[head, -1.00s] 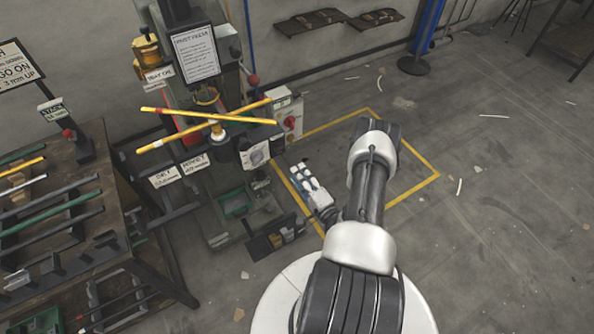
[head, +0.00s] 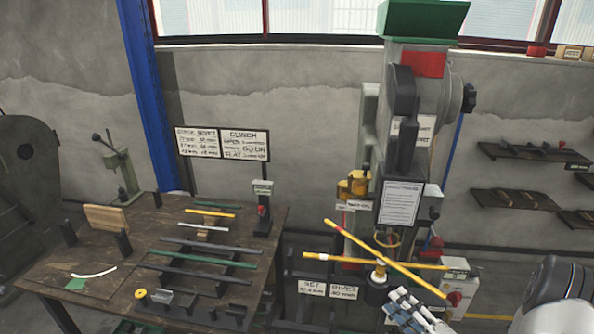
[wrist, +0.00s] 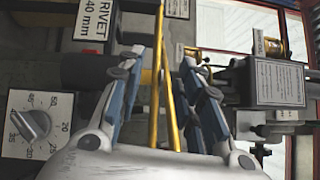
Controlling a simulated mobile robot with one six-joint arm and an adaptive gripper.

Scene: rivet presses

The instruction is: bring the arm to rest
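My gripper (head: 404,308) is at the lower right of the head view, low in front of the press (head: 410,110). In the wrist view my gripper (wrist: 168,75) has its two blue-pad fingers spread apart. Two crossed yellow rods (head: 340,256) rest at the press's working point. In the wrist view the yellow rods (wrist: 158,85) show in the gap between the fingers, seemingly beyond them, with no finger pad seen closed on them. Part of my arm (head: 550,285) shows at the right edge; the rest is out of view.
A workbench (head: 110,245) with several rods on a rack stands left of the press. Labels reading set and rivet (head: 327,289) hang below the rods. A control box with a red knob (head: 456,290) is close right of the gripper. Wall shelves (head: 515,199) are at right.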

